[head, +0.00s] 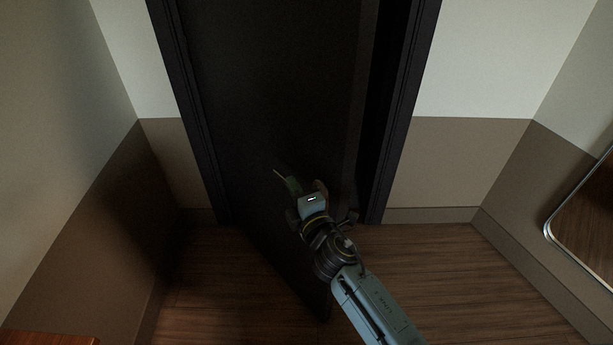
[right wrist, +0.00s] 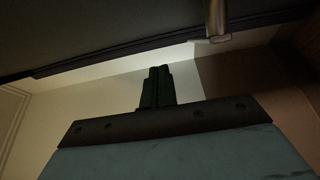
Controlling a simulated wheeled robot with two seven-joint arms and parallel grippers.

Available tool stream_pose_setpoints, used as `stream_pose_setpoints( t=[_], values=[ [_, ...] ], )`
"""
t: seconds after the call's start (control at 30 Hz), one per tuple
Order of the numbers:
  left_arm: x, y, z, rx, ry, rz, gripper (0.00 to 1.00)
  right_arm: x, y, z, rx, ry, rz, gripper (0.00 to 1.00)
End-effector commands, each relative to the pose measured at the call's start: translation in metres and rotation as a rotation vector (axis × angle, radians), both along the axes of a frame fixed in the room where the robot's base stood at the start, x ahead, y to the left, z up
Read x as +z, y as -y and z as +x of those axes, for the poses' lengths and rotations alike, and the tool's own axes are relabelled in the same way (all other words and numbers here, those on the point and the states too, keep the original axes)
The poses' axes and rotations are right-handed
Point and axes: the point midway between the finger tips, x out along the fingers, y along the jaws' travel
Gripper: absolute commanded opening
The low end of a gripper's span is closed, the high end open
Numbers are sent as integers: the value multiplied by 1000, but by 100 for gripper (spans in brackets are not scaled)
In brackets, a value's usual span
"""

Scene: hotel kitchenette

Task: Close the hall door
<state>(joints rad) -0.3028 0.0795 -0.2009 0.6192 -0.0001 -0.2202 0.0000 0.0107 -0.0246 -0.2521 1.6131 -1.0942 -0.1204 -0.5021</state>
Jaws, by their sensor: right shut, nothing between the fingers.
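The hall door (head: 270,80) is a dark, almost black panel standing partly open. Its bottom edge slants from the left jamb out over the floor toward me. A dark gap shows between its free edge and the right side of the frame (head: 408,110). My right gripper (head: 284,178) is shut and empty, in front of the door's face; whether it touches is too dark to tell. In the right wrist view its closed fingers (right wrist: 157,88) point toward pale wall, with a dark panel above and a metal bar (right wrist: 215,18), possibly a handle. My left gripper is out of view.
Walls with a brown lower band (head: 450,165) stand on both sides. A rounded-edged mirror-like panel (head: 590,215) is at the right. The wood floor (head: 460,285) is clear in front of the door. A reddish-brown wooden edge (head: 45,338) shows at the lower left.

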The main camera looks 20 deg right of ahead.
Motion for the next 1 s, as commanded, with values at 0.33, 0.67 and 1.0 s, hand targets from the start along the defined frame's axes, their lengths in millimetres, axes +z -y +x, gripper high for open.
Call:
stream_pose_setpoints(
  t=[0.33, 0.67, 1.0],
  values=[
    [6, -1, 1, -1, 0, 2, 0, 0, 32, 24, 0, -1, -1, 0],
    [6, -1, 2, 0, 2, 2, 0, 0, 36, 25, 0, -1, 1, 0],
    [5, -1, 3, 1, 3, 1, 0, 0, 46, 28, 13, 1, -4, 0]
  ],
)
